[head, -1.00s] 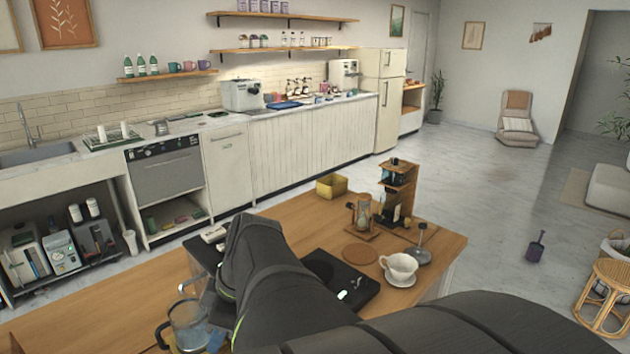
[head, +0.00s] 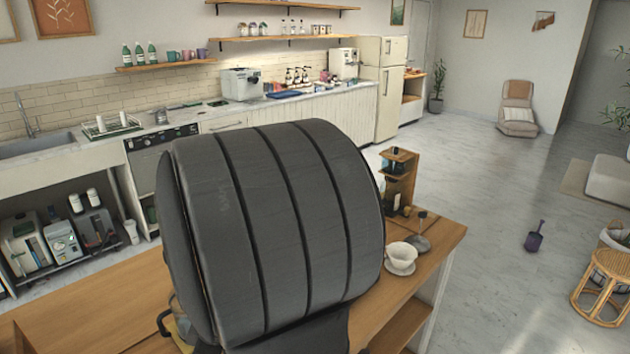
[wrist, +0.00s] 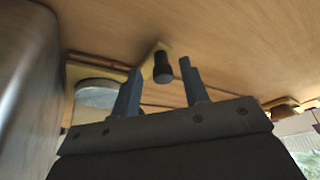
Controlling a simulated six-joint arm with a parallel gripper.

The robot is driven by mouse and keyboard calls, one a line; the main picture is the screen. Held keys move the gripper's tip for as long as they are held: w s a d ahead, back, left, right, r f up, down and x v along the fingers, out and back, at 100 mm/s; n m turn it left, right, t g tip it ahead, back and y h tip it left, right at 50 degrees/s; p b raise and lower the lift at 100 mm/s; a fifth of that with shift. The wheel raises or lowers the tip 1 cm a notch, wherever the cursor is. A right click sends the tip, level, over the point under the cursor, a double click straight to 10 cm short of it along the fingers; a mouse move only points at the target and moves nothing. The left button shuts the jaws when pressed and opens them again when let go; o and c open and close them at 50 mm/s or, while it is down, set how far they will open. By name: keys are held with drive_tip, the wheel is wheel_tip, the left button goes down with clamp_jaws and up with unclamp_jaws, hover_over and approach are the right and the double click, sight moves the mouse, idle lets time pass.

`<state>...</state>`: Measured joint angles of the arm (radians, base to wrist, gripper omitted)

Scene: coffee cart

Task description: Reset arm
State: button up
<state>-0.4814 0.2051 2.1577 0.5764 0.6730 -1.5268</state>
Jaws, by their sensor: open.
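My gripper (wrist: 160,65) shows in the wrist view with its two dark fingers apart. A small black cylindrical object (wrist: 162,68) appears between or beyond the fingertips; I cannot tell its distance, and no grip on it shows. A wooden surface (wrist: 230,35) fills the top of the wrist view. In the head view my large dark arm link covers the middle of the wooden table (head: 90,310), and the gripper is hidden.
A white cup on a saucer (head: 401,255) and a wooden stand (head: 399,180) are right of my arm. A glass jug's dark handle (head: 163,322) shows at the lower left. A grey round object (wrist: 97,95) and a shiny surface (wrist: 30,80) show in the wrist view.

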drive_tip(key=s+a, duration=1.6)
drive_tip(key=a, duration=0.1)
drive_tip(key=s+a+f, duration=0.1)
drive_tip(key=s+a, duration=0.7)
drive_tip(key=s, duration=0.1)
drive_tip(key=shift+s+a, duration=0.1)
drive_tip(key=shift+a, duration=0.2)
